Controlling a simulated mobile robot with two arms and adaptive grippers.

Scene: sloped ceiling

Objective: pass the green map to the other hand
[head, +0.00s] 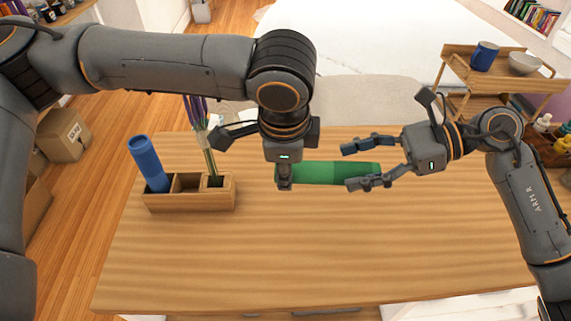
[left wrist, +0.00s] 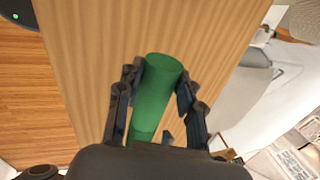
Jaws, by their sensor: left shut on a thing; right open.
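The green map (head: 325,172) is a rolled tube lying crosswise above the wooden table in the head view. My left gripper (head: 285,182) comes down over its left end and is shut on it. In the left wrist view the green map (left wrist: 157,88) runs between the two fingers of my left gripper (left wrist: 160,82). My right gripper (head: 352,167) is open at the map's right end, one finger past its far side and one overlapping its near edge. Whether those fingers touch it, I cannot tell.
A wooden holder (head: 190,201) on the table's left has compartments with a blue tube (head: 148,163) and purple flowers (head: 200,120). The front table top (head: 320,260) is clear. A wooden shelf cart (head: 455,65) with a blue mug (head: 484,56) and bowl (head: 524,63) stands at the back right.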

